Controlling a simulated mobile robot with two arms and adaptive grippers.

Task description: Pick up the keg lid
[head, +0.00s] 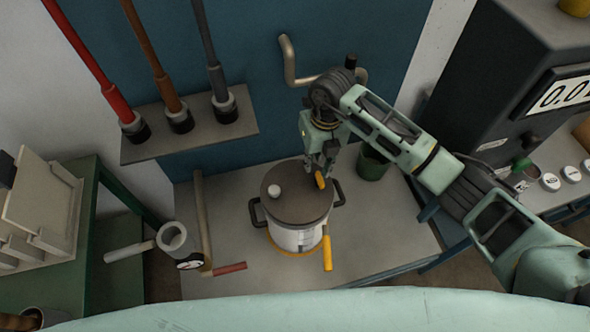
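The keg lid (295,204) is a dark grey round disc with a pale knob on its left part. It sits on the light-coloured keg (296,240), which has dark side handles and a yellow tap at its front. A small yellow piece (320,180) shows at the lid's back right, right at my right gripper's fingertips. My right gripper (321,170) points down over that part of the lid. Its dark fingers overlap the yellow piece, and I cannot tell whether they are open or closed on it. My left gripper is not in view.
The keg stands on a grey table (390,238). A dark green cup (372,163) is behind it to the right. A shelf (185,134) with coloured rods is on the wall. The table's right front is clear.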

